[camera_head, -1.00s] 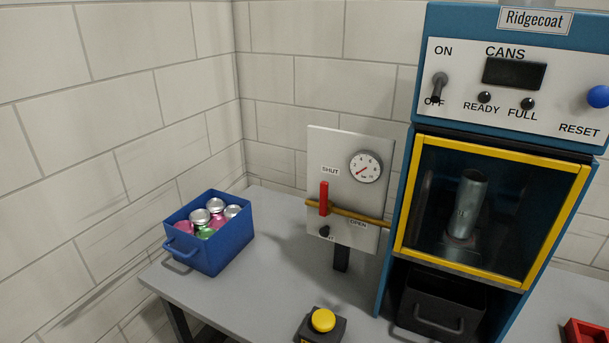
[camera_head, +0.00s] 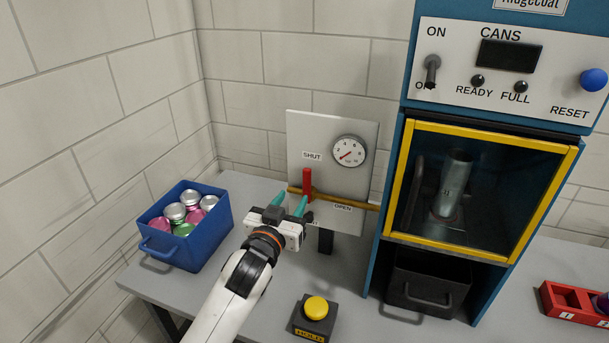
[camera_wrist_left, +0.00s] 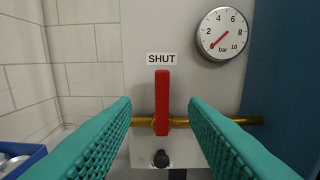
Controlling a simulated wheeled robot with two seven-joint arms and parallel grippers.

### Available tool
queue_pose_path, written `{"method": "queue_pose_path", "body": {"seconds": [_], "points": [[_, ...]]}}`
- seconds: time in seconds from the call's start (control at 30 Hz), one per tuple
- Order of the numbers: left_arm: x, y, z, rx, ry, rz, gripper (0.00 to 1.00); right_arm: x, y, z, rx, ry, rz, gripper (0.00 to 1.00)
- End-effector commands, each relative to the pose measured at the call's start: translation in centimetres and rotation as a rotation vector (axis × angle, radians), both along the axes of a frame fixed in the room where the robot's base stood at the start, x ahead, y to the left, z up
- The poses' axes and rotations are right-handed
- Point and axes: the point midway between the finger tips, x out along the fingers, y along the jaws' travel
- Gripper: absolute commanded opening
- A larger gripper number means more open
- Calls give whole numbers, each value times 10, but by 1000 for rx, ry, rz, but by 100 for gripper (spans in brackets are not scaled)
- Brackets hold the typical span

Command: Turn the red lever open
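The red lever (camera_head: 307,184) stands upright on a brass pipe (camera_head: 346,200) on the white panel, below the SHUT label (camera_head: 312,156). The OPEN label (camera_head: 343,208) is lower right of it. In the left wrist view the lever (camera_wrist_left: 162,101) is centred between the two teal fingers. My left gripper (camera_head: 290,205) is open in front of the panel, its fingers either side of the lever's line. No contact with the lever shows. The gauge (camera_head: 349,152) needle points low, and it also shows in the left wrist view (camera_wrist_left: 224,34). My right gripper is out of view.
A blue crate of cans (camera_head: 200,252) stands left of my left gripper. A yellow button on a black base (camera_head: 316,308) is in front. The blue machine (camera_head: 393,165) with a yellow-framed window stands right of the panel. A red rack (camera_head: 569,302) is at far right.

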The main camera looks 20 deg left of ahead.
Motion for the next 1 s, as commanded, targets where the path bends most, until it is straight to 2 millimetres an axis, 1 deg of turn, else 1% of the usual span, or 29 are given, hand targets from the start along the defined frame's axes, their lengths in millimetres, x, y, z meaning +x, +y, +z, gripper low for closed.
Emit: {"method": "queue_pose_path", "body": {"seconds": [0.03,0.3,0.4,0.5,0.7,0.93,0.97,1.0], "points": [[10,0,4,0,-1,0,40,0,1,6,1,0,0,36],[65,-3,3,0,2,0,40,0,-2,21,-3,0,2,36],[80,-3,2,0,2,0,40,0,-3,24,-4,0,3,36],[91,-3,2,1,2,1,40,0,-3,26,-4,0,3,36],[101,-4,0,0,2,0,40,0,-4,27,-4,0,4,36],[101,-4,0,0,2,0,40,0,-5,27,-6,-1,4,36],[101,-4,0,0,2,0,38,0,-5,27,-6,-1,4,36],[101,-4,0,0,2,0,32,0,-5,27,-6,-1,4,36]]}}
